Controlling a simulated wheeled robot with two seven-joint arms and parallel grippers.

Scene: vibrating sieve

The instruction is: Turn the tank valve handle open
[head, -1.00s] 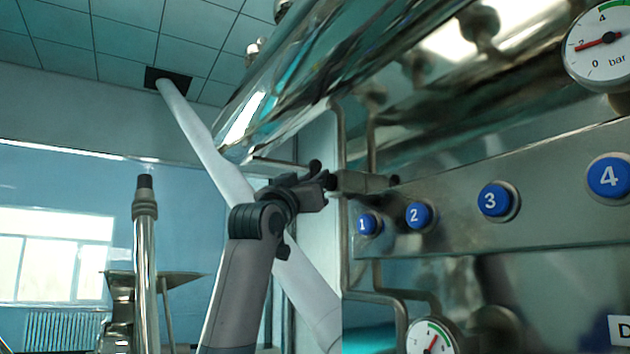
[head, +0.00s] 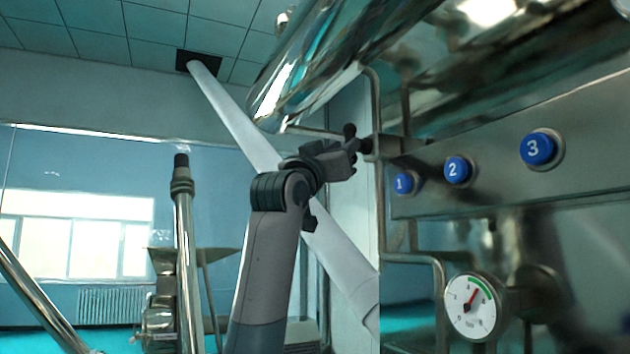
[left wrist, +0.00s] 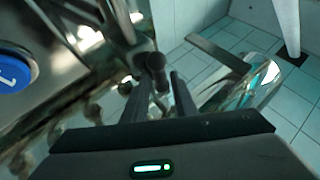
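My left gripper (head: 352,146) is raised at the left end of the metal panel. In the left wrist view its two dark fingers (left wrist: 159,86) stand apart, open. A dark round-ended knob (left wrist: 156,62), which looks like the valve handle, shows between and just beyond the fingertips. I cannot tell whether the fingers touch it. In the head view a small dark knob (head: 366,146) sits right at the gripper's tip, beside the pipe; the fingers partly hide this spot. My right gripper is not in view.
The metal panel (head: 480,195) carries blue numbered buttons; button 1 (head: 403,184) is closest to the gripper. A pressure gauge (head: 470,307) hangs below. A shiny cylindrical tank (head: 310,85) slants overhead, and a vertical pipe (head: 380,210) runs beside the gripper.

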